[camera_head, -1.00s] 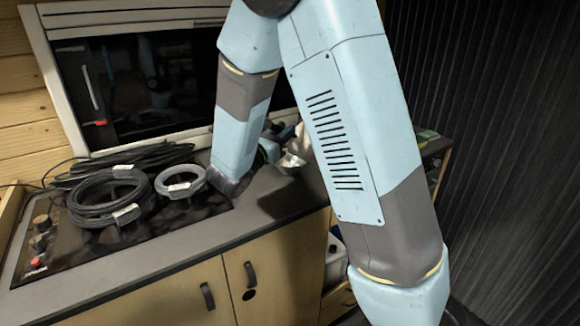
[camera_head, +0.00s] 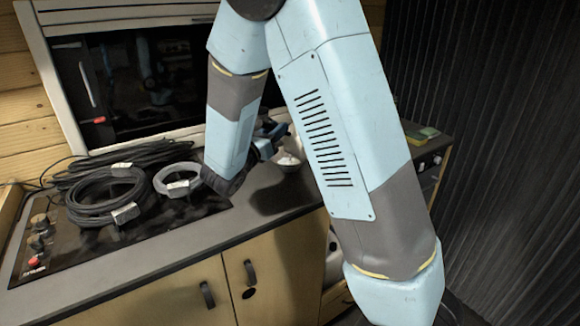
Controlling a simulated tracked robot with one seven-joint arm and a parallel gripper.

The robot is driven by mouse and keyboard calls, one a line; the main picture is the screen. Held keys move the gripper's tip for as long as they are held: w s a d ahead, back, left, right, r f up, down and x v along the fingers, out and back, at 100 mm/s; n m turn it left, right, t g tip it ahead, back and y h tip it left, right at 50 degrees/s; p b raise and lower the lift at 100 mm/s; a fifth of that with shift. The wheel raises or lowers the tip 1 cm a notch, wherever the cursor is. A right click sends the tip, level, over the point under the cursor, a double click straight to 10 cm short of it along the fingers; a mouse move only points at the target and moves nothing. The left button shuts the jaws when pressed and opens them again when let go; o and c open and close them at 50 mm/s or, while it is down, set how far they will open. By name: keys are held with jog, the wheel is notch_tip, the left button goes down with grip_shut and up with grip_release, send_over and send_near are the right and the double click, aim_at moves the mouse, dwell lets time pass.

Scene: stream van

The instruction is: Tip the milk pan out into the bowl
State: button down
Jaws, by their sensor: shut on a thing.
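My gripper (camera_head: 269,141) shows in part above the counter, behind my own arm links. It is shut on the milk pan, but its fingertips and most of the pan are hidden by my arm. A small white rounded thing, which looks like the bowl (camera_head: 289,162), stands on the counter just right of and below the gripper. Its right side is cut off by my arm. I cannot tell the pan's tilt or what is in the bowl.
Coiled black cables (camera_head: 105,198) and a grey coil (camera_head: 177,181) lie on the black hob (camera_head: 110,232) at left. A dark window (camera_head: 170,85) stands behind. The counter front (camera_head: 272,200) is clear. A green-yellow item (camera_head: 422,134) lies at right.

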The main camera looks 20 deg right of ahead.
jog(key=shift+w+a, duration=0.1)
jog(key=shift+w+a+n+p, duration=0.4)
jog(key=shift+w+n, duration=0.1)
jog(key=shift+n, duration=0.5)
jog(key=shift+w+a+n+t, duration=0.2)
jog(key=shift+n+t, duration=0.1)
jog(key=shift+n, duration=0.1)
